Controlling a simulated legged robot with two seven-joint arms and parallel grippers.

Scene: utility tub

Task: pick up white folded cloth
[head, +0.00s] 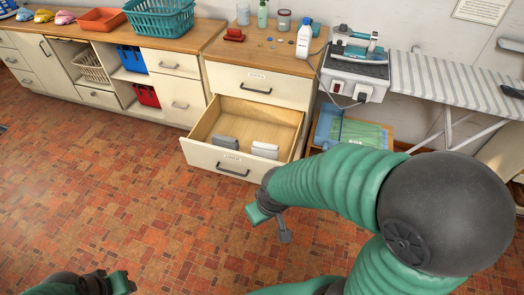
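A white folded cloth (265,149) lies in the open drawer (212,158), near its front panel on the right side. A grey folded cloth (226,142) lies to its left in the same drawer. My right gripper (271,221) is in front of and below the drawer, apart from both cloths. Its fingers are spread, with nothing seen between them. My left gripper (112,283) is low at the bottom left edge, far from the drawer and partly cut off; its finger gap is not clear.
The wooden counter (225,48) above the drawer holds a white bottle (304,40), a green bottle and small items. A turquoise basket (160,17) stands on the left counter. An ironing board (450,81) stands at the right. The tiled floor before the cabinets is clear.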

